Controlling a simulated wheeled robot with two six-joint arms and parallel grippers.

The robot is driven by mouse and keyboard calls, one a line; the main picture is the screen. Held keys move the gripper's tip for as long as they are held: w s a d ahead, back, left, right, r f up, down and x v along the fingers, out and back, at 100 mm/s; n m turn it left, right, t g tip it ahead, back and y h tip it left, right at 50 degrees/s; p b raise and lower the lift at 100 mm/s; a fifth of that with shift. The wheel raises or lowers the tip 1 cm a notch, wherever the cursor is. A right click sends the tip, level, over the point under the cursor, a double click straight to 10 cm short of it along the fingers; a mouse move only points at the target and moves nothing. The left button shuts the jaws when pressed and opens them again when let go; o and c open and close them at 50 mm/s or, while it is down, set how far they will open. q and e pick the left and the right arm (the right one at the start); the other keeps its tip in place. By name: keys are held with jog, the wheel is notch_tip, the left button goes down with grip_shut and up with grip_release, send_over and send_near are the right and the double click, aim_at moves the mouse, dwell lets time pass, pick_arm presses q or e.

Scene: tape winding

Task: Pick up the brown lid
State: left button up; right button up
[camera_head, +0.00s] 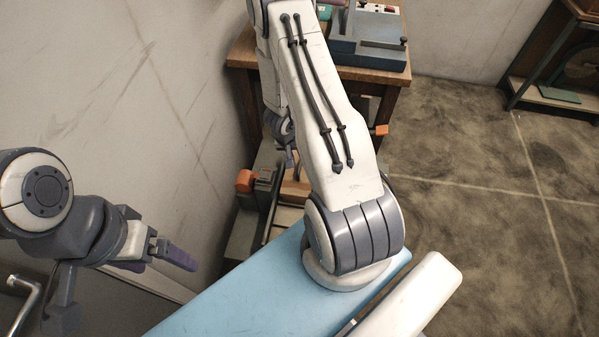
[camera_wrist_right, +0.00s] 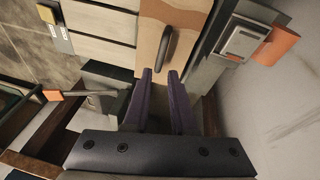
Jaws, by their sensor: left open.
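The brown lid (camera_wrist_right: 183,18) is a flat tan-brown panel with a dark bar handle (camera_wrist_right: 167,42), at the top of the right wrist view. Part of the lid (camera_head: 294,188) shows in the head view, mostly behind my right arm. My right gripper's two purple fingers (camera_wrist_right: 160,72) are apart, with nothing held between them. In the picture the handle's lower end lines up with the gap at the fingertips; I cannot tell the depth between them. My left gripper (camera_head: 125,290) is open and empty at the lower left, far from the lid.
Pale panels (camera_wrist_right: 100,38) lie beside the lid. An orange-ended fitting (camera_wrist_right: 277,47) stands close on its other side. A wooden table (camera_head: 242,50) holds a blue-grey machine (camera_head: 368,42). The floor (camera_head: 470,200) at right is clear.

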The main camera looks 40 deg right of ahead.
aim_at(296, 184)
jog(key=x, duration=0.5)
jog(key=b+x, duration=0.1)
jog(key=x, duration=0.2)
jog(key=shift+s+a+f, duration=0.15)
jog(key=shift+s, duration=0.05)
grip_shut()
